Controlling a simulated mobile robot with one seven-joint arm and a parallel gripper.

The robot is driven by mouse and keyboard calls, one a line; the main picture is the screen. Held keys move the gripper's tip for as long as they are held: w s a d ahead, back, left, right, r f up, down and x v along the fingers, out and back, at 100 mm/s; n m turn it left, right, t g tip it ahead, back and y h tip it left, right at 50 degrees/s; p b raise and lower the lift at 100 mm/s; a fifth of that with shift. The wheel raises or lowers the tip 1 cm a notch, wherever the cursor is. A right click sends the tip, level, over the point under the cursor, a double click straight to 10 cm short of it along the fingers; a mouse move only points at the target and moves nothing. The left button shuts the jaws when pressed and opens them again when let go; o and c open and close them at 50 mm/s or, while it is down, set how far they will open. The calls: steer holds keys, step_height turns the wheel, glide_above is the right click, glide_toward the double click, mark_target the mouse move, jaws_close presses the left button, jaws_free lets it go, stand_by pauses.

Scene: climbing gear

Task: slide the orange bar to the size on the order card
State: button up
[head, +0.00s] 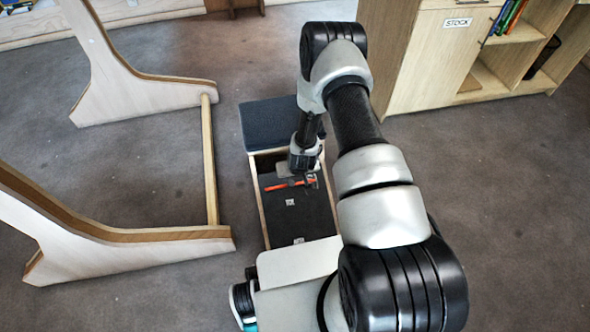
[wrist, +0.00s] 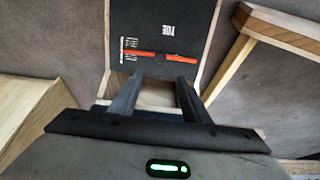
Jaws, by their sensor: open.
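The orange bar (wrist: 146,54) lies across a dark panel (wrist: 200,20) in a wooden box, with a dark piece near its middle. White scale marks (wrist: 129,44) stand by its left end in the wrist view. A small white printed label (wrist: 168,30) is on the panel, too small to read; I cannot tell whether it is the order card. My gripper (wrist: 157,83) is open, its two fingers apart and just short of the bar with nothing between them. In the head view the bar (head: 275,187) shows beside my gripper (head: 308,183), which hides part of it.
The box's wooden rim (head: 263,209) surrounds the panel, and a dark blue pad (head: 268,123) is at its far end. A wooden frame with a round rail (head: 210,160) stands left. A shelf unit marked STOCK (head: 425,60) stands at the back right. Carpet on the right is clear.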

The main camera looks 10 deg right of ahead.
steer(key=shift+v, duration=1.5)
step_height(320, 180, up, 30)
steer(key=w, duration=0.3)
steer(key=s+f+v, duration=0.1)
steer(key=s+v, duration=0.2)
steer(key=v, duration=1.7)
steer(key=s+r+t, duration=0.1)
steer(key=s+r, duration=0.2)
steer(key=s, duration=0.5)
steer(key=s+r, duration=0.4)
steer(key=s, duration=0.4)
step_height(320, 180, up, 22)
steer(key=p, duration=2.2)
steer(key=shift+s+p, duration=0.35)
steer(key=shift+s, duration=0.05)
